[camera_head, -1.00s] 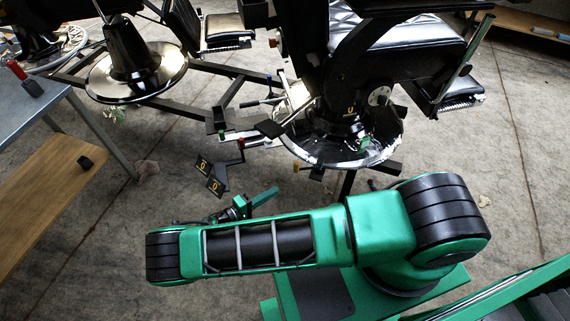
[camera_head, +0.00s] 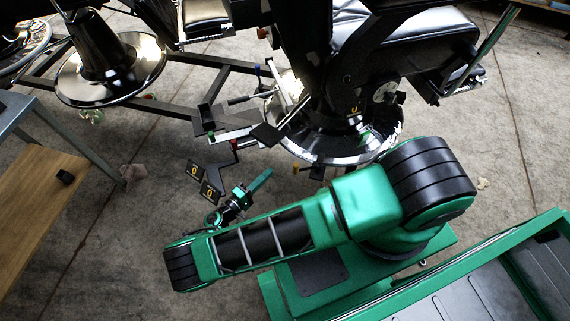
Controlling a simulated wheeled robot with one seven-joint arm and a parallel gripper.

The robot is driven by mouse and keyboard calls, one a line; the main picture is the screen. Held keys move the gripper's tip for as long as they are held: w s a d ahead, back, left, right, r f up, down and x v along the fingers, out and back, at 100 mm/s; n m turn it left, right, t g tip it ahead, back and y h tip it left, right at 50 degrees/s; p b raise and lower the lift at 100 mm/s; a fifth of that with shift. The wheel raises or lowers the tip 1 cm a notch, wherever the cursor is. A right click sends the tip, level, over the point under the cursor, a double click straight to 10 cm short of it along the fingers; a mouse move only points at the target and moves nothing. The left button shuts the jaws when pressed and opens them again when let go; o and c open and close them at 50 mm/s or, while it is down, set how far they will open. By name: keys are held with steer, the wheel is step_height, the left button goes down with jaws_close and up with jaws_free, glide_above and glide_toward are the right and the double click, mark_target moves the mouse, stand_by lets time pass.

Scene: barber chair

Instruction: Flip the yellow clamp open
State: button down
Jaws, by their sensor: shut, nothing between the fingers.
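The yellow clamp shows only as a small yellow-orange tip (camera_head: 296,169) at the front edge of the barber chair's round base (camera_head: 335,157). A dark bar runs right from it. Its exact position, open or closed, is too small to tell. My gripper (camera_head: 265,175) is a green, narrow shape to the lower left of the yellow tip. It points up and right, and a gap of floor shows between them. The fingers look shut with nothing between them.
A red-tipped clamp (camera_head: 234,146) and a blue-tipped one (camera_head: 257,70) sit on the dark frame left of the chair base. Black plates with yellow marks (camera_head: 194,173) are left of my gripper. A workbench (camera_head: 40,190) stands at the left. Open concrete floor lies between.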

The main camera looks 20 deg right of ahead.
steer(key=d, duration=0.9)
steer(key=shift+w, duration=0.35)
steer(key=shift+a, duration=0.2)
